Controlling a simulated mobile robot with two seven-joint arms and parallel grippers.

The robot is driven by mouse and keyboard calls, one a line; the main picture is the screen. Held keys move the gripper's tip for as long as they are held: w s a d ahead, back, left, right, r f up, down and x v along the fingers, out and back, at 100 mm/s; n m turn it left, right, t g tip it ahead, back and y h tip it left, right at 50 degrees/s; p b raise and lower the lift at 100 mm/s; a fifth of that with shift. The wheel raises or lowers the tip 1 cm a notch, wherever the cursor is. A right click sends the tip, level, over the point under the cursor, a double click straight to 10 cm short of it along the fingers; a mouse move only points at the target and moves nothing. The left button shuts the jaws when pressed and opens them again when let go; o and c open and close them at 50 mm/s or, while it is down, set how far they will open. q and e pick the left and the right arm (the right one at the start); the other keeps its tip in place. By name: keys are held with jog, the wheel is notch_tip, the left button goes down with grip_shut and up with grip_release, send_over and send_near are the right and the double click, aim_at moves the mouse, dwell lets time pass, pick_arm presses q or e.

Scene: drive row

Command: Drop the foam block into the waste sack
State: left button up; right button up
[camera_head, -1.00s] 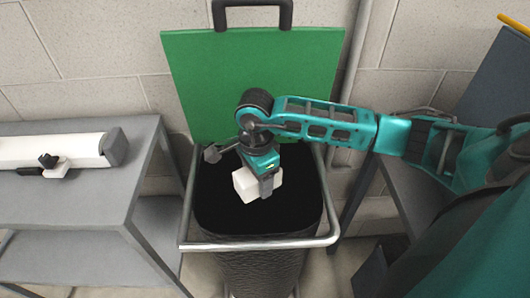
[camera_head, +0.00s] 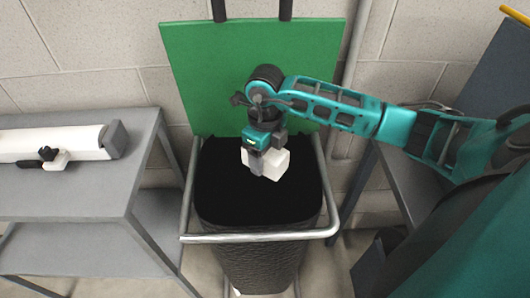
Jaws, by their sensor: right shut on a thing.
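The white foam block (camera_head: 272,165) is held in my right gripper (camera_head: 262,158), whose jaws are shut on it. The block hangs over the open mouth of the black waste sack (camera_head: 225,205), toward its back side. The sack hangs in a grey tubular frame (camera_head: 260,238) with a green lid (camera_head: 245,75) standing open behind it. How high the block is above the rim is hard to tell. My left gripper is not in view.
Another grey table (camera_head: 400,180) stands at the right, partly behind my right arm. A block wall is behind.

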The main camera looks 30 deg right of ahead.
aim_at(265, 166)
jog(key=shift+f+b, duration=1.1)
jog(key=shift+f, duration=0.8)
jog(key=o, duration=1.1)
jog(key=shift+r, duration=0.1)
notch_tip(265, 166, up, 13)
jog(key=shift+f+p, duration=0.1)
jog(key=shift+p, duration=0.3)
